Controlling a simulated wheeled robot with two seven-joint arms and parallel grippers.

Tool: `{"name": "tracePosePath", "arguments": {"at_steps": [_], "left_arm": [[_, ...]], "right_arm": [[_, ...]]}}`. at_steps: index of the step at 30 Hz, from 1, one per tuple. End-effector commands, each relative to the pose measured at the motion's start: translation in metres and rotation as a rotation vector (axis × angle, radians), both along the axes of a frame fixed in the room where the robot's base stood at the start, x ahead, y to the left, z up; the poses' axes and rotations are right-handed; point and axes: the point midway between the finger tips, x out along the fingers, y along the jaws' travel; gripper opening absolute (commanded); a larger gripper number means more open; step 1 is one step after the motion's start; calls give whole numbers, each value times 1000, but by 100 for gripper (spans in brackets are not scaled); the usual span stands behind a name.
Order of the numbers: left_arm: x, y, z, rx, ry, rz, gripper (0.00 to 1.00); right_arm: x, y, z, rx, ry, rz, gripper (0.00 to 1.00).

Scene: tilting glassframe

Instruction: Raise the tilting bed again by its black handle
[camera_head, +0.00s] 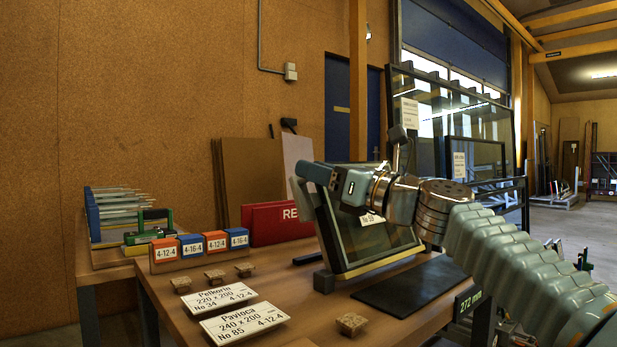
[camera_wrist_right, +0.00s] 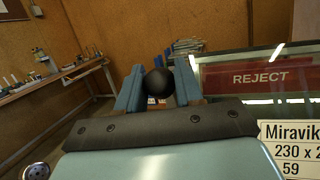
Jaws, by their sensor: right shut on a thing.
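My right gripper (camera_head: 308,174) comes in from the right above the table, at the top left of the tilted bed. In the wrist view its two blue fingers (camera_wrist_right: 158,90) are shut on the black ball handle (camera_wrist_right: 156,82). In the head view the handle is hidden by the gripper. The tilting bed (camera_head: 331,240) stands tilted up from the table, with a glass unit (camera_head: 385,243) on it. The unit's white label (camera_wrist_right: 290,148) reads Miravik, 59. My arm covers the bed's upper part. My left gripper is not in view.
The wooden table (camera_head: 270,286) carries a black mat (camera_head: 420,288), two label cards (camera_head: 243,322), small cork blocks (camera_head: 352,324) and coloured number blocks (camera_head: 190,247). A red reject board (camera_head: 277,222) stands behind. A large glass frame (camera_head: 455,115) stands at the back right.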

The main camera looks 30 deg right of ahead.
Motion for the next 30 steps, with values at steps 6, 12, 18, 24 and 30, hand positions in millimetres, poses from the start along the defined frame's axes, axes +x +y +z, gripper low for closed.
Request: {"name": "tracePosePath", "arguments": {"at_steps": [6, 12, 18, 24, 30], "left_arm": [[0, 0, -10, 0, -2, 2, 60], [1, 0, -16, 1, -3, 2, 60], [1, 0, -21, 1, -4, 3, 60], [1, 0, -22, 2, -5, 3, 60], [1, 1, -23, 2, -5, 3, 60]], "right_arm": [[-21, -2, 0, 14, -97, 4, 0], [-34, -4, 0, 17, -133, 0, 0], [-42, -5, -1, 18, -131, 1, 0], [-47, -6, -2, 16, -129, 1, 0], [-48, -6, -2, 16, -128, 2, 0]]}}
